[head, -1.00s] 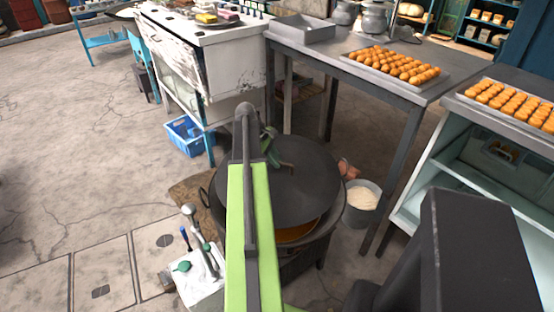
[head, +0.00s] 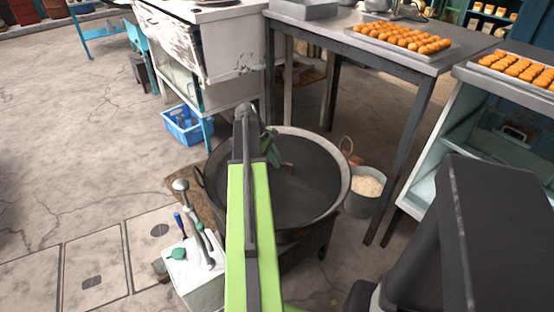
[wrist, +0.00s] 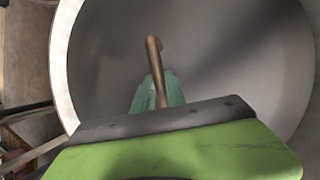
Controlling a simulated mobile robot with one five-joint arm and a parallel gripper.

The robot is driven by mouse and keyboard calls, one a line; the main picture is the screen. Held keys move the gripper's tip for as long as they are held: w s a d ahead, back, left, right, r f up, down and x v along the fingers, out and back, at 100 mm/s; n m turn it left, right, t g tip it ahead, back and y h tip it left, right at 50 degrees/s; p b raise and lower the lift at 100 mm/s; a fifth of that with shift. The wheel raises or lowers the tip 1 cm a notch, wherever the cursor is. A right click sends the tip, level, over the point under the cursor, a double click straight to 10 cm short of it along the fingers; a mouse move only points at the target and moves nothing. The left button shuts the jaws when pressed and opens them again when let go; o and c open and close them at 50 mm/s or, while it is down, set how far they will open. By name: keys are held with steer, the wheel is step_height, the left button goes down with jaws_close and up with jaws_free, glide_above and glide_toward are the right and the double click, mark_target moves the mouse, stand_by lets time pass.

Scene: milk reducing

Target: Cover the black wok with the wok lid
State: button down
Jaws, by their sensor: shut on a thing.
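The black wok (head: 347,172) stands low on a stand in the middle of the head view, its pale rim showing around the lid. The dark grey wok lid (head: 312,185) lies inside that rim and hides the wok's contents. My green arm hides part of its left side. My gripper (head: 270,150) is over the lid. In the wrist view my gripper (wrist: 157,95) is shut on the lid's brownish handle (wrist: 153,50), and the lid (wrist: 225,70) fills the pale rim (wrist: 62,60). Whether the lid's whole edge touches the wok is too hard to tell.
A bucket of pale stuff (head: 366,190) stands right of the wok. A white box with utensils (head: 195,265) stands at front left. A grey table (head: 400,75) with a tray of orange food and a blue crate (head: 185,125) are behind. Floor at left is free.

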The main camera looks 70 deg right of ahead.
stand_by(0.3)
steer(key=c, duration=1.3)
jaws_free()
steer(key=p+v, duration=1.6)
steer(key=v, duration=0.1)
steer(key=shift+r, duration=0.2)
steer(key=shift+a, duration=0.1)
